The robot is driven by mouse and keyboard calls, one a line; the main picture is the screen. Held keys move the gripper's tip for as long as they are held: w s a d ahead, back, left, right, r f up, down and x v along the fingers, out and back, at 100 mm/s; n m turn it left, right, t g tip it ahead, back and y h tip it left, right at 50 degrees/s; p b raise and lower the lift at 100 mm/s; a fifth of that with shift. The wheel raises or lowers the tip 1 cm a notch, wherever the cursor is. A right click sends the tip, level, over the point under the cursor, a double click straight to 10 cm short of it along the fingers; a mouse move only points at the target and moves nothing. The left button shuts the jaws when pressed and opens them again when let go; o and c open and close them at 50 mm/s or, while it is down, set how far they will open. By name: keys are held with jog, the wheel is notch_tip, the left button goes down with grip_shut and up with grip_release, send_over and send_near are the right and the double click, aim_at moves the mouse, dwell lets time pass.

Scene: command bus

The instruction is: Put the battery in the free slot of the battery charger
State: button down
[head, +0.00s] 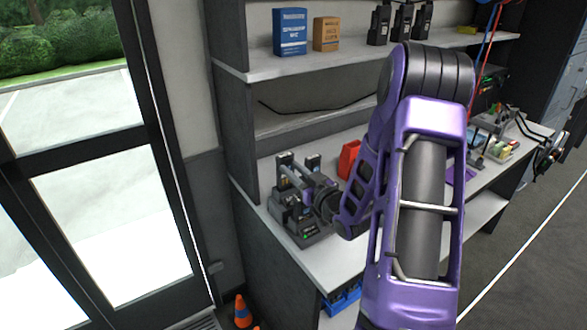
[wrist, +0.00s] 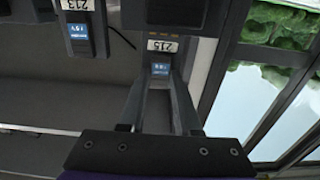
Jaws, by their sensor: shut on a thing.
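The battery charger (head: 302,236) is a dark unit with a small green light, at the left end of the bench in the head view. My gripper (wrist: 160,76) is shut on a dark battery (wrist: 161,58) with a blue label and the number 215. The held battery appears at the charger's left side in the head view (head: 283,160). I cannot tell whether its lower end is in a slot or above it. Another battery (wrist: 78,36), numbered 213, stands beside it, apart from my fingers. My arm and the gripper's body hide part of the charger.
A red container (head: 348,159) stands on the bench (head: 330,252) behind my wrist. Shelves (head: 262,68) hold blue and tan boxes and several radios. A glazed door (head: 105,185) is to the left. An orange cone (head: 243,311) stands on the floor.

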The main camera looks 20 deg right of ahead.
jog(key=shift+f+b, duration=0.45)
jog(key=shift+f, duration=0.6)
jog(key=shift+f+b, duration=0.65)
jog(key=shift+b, duration=0.15)
jog(key=shift+f+b, duration=0.25)
jog(key=shift+b, duration=0.15)
jog(key=c, duration=0.5)
grip_release()
jog(key=shift+s, duration=0.1)
jog(key=s+d, duration=0.1)
jog(key=s, duration=0.4)
jog(key=s+d, duration=0.1)
jog(key=s, duration=0.5)
jog(key=s+d, duration=0.1)
jog(key=s, duration=0.5)
jog(key=shift+d, duration=0.15)
